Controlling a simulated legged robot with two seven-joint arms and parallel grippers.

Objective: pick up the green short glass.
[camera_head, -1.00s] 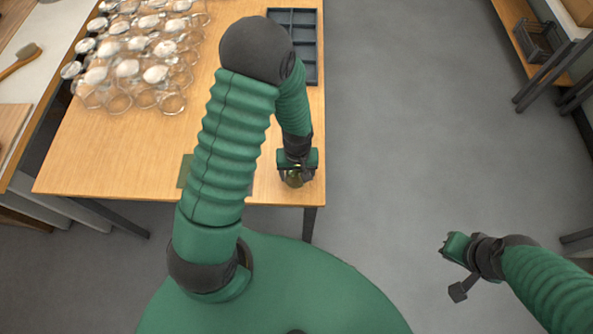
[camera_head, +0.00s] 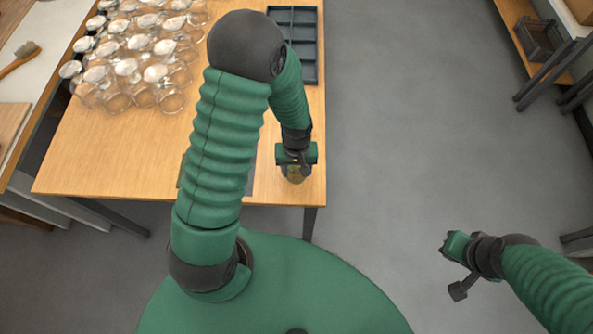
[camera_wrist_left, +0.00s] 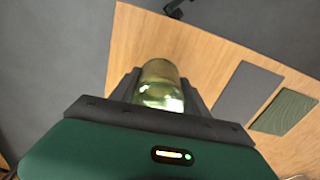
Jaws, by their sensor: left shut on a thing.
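The green short glass (camera_head: 296,175) is at the near right corner of the wooden table in the head view. It is small and partly covered by my left gripper (camera_head: 296,168). In the left wrist view the glass (camera_wrist_left: 161,87) is see-through yellow-green and sits between the two dark fingers of my left gripper (camera_wrist_left: 160,92), which is shut on it. I cannot tell whether its base touches the table. My right gripper (camera_head: 456,248) hangs over the floor at the right, well apart from the table; its jaws are too small to read.
Many clear upturned glasses (camera_head: 135,65) crowd the table's back left. A dark divided tray (camera_head: 307,45) lies at the back right. A grey mat (camera_wrist_left: 240,92) and a green mat (camera_wrist_left: 285,111) lie near the glass. The table's (camera_head: 110,160) front left is clear.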

